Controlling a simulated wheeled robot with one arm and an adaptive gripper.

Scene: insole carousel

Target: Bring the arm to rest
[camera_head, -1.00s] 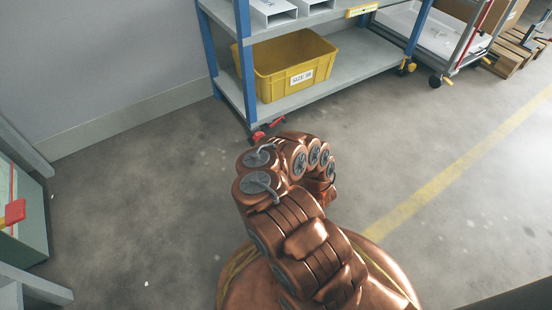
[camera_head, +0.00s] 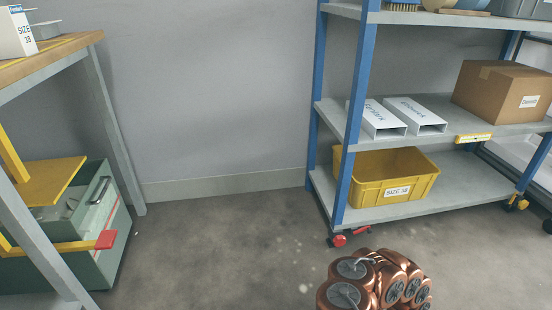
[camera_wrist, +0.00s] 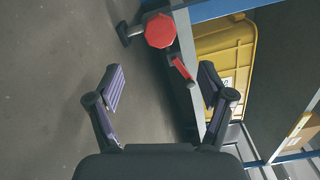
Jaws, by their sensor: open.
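My gripper (camera_wrist: 160,88) shows in the wrist view with its two dark fingers spread wide and nothing between them. Beyond the fingers are the grey floor, a red-tipped caster and the lower shelf edge of the blue rack. In the head view my copper arm shows only in part at the bottom, folded in front of the rack. The gripper itself is not visible in the head view.
A blue-post rack (camera_head: 357,110) holds a yellow bin (camera_head: 385,190), white boxes (camera_head: 416,117) and a cardboard box (camera_head: 500,92). A wooden-topped bench (camera_head: 60,55) and green case (camera_head: 75,255) stand at left. The floor (camera_head: 220,240) between is clear.

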